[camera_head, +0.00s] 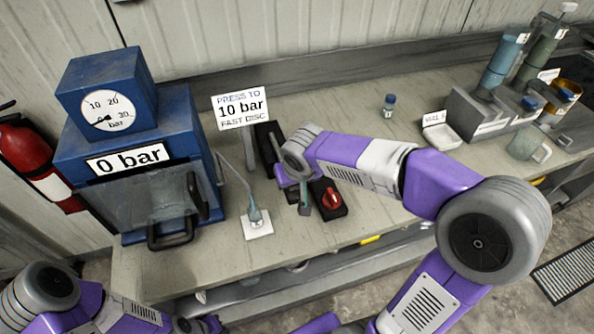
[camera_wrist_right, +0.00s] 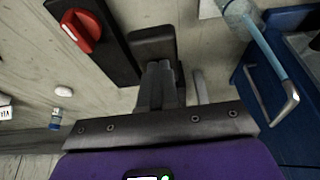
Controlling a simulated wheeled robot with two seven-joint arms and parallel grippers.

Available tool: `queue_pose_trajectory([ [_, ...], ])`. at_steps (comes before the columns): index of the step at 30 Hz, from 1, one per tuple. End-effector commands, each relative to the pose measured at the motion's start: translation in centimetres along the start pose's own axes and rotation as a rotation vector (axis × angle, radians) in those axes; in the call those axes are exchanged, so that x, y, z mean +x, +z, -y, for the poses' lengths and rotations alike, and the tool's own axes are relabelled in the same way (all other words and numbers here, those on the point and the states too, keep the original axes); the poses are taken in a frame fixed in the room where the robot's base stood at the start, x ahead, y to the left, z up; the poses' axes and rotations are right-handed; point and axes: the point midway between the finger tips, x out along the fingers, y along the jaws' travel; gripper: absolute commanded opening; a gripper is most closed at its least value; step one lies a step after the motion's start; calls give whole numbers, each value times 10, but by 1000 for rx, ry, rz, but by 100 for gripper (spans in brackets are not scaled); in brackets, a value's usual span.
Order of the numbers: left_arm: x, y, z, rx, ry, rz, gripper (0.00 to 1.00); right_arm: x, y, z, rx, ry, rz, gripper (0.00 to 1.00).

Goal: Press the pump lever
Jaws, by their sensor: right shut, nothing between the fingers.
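My right gripper (camera_head: 297,192) points down at the bench between the blue press and the red knob. In the right wrist view its dark fingers (camera_wrist_right: 160,85) are together with nothing between them. A black pad (camera_wrist_right: 152,45), which looks like the end of the pump lever, lies just beyond the fingertips. I cannot tell whether they touch it. A black housing (camera_head: 268,148) behind the gripper is partly hidden by it. The press (camera_head: 185,150) shows "0 bar" on its sign (camera_head: 127,158). My left arm is at the lower left; its fingers are out of view.
A red knob on a black base (camera_head: 341,209) sits close right of the gripper. A "PRESS TO 10 bar" sign (camera_head: 240,108) stands behind. A vial (camera_head: 389,106) and white tray (camera_head: 442,138) are farther right.

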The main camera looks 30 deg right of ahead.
Motion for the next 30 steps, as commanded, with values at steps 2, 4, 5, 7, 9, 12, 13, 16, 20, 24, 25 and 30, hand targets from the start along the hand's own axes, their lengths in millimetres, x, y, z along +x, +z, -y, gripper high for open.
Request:
queue_pose_trajectory([
  [2,9,0,4,0,0,0,0,9,6,1,-2,0,5,0],
  [4,11,-1,4,0,0,0,0,11,8,0,-1,0,8,0],
  [5,12,-1,4,0,0,0,0,12,9,0,-1,0,10,0],
  [7,12,-1,4,0,0,0,0,12,10,0,-1,1,14,0],
  [9,11,-1,4,0,0,0,0,12,11,0,0,1,17,0],
  [12,11,-1,4,0,0,0,0,13,11,0,2,1,20,0],
  [13,11,-1,4,0,0,0,0,13,11,0,2,1,21,0],
  [16,11,-1,4,0,0,0,0,13,12,-1,3,1,22,0],
  [20,7,0,3,0,0,0,0,8,10,-1,5,1,21,0],
  [24,-5,0,-2,0,0,0,0,-10,1,0,3,0,10,0],
  [25,-9,0,-3,0,0,0,0,-16,-2,0,2,0,7,0],
  [30,-24,1,-9,0,0,-1,0,-54,-12,1,2,-2,-14,0],
])
